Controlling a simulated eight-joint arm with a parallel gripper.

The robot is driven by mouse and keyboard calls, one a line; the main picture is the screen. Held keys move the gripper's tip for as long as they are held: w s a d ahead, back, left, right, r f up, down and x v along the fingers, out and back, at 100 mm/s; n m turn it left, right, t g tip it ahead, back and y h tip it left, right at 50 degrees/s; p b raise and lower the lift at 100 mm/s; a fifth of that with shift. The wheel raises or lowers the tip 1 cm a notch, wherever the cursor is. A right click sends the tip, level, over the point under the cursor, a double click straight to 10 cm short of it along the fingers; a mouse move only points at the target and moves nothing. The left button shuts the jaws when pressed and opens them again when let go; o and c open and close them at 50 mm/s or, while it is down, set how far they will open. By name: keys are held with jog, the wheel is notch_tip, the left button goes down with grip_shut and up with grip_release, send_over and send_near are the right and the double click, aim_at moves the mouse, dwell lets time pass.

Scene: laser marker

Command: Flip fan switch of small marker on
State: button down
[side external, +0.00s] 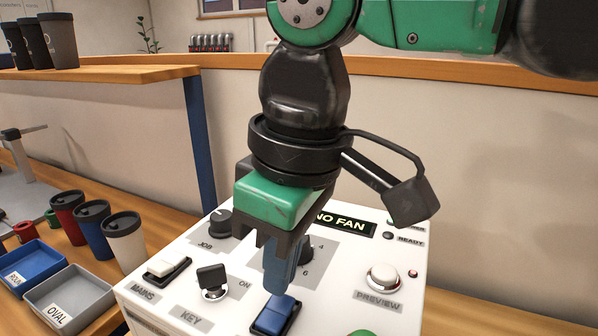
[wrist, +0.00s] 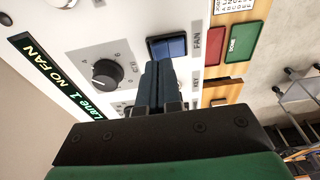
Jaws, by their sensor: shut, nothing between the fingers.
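The small marker is a white control box (side external: 165,304) with a display (side external: 345,224) reading "NO FAN". Its fan switch is a blue rocker (side external: 272,318) near the front of the panel. In the wrist view the rocker (wrist: 167,47) sits beside the label "FAN". My gripper (side external: 277,290) points down with its blue-grey fingers shut and empty, the tips just above and behind the rocker. In the wrist view the fingertips (wrist: 158,66) reach the rocker's near edge; I cannot tell whether they touch it.
Close by on the panel are a black knob (wrist: 108,74), a key switch (side external: 212,278), a white mains rocker (side external: 168,267) and a preview button (side external: 382,276). Cups (side external: 124,240) and trays (side external: 70,297) stand left of the box.

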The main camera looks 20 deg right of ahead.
aim_at(285, 298)
jog(key=shift+f, duration=0.8)
jog(key=shift+r, duration=3.55)
jog(key=shift+d, duration=0.1)
